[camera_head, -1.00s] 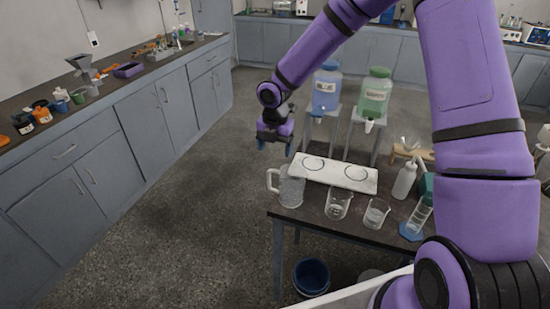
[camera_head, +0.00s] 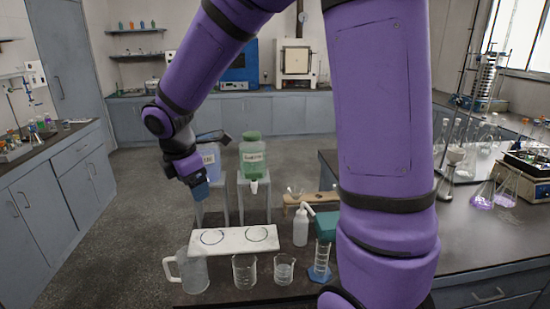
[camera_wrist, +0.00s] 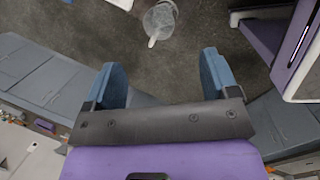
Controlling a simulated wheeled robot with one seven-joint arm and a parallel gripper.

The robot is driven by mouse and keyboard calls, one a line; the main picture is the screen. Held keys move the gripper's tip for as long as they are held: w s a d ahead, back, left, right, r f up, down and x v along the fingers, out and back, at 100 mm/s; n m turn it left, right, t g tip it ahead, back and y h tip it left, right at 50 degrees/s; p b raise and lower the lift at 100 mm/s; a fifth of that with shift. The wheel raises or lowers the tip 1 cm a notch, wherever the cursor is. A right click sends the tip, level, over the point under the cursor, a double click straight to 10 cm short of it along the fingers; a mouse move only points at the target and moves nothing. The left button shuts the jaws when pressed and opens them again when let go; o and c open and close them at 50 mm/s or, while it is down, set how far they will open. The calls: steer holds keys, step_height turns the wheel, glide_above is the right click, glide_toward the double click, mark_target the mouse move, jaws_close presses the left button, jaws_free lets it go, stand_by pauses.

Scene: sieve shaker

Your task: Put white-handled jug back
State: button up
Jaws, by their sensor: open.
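The clear jug with a white handle (camera_head: 196,272) stands upright at the front left of the dark table, its handle to the left. It also shows from above in the wrist view (camera_wrist: 160,20), beyond my fingertips. A white board with two dark rings (camera_head: 232,240) lies just behind the jug; both rings are empty. My gripper (camera_head: 199,189) is in the air above and behind the board, in front of the blue dispenser, apart from the jug. In the wrist view my gripper (camera_wrist: 162,70) is open, with nothing between its blue fingers.
Two beakers (camera_head: 244,270) (camera_head: 284,270) stand right of the jug. A cylinder with a blue base (camera_head: 320,262) and a white squeeze bottle (camera_head: 301,228) are farther right. Blue (camera_head: 208,163) and green (camera_head: 253,157) dispensers stand on stands behind the board.

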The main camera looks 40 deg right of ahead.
steer(key=s+d+r+m+t, duration=0.1)
steer(key=s+r+m, duration=0.3)
steer(key=s+m, duration=0.2)
steer(key=s+d+r+m+t+y, duration=0.1)
steer(key=s+r+m, duration=0.3)
steer(key=s, duration=0.5)
steer(key=s+d+r+m+t+y, duration=0.1)
steer(key=s+d+r+m, duration=0.1)
steer(key=s+r+m, duration=0.2)
steer(key=shift+s+d+r+m+t, duration=0.35)
steer(key=shift+s+m, duration=1.45)
steer(key=shift+s, duration=0.55)
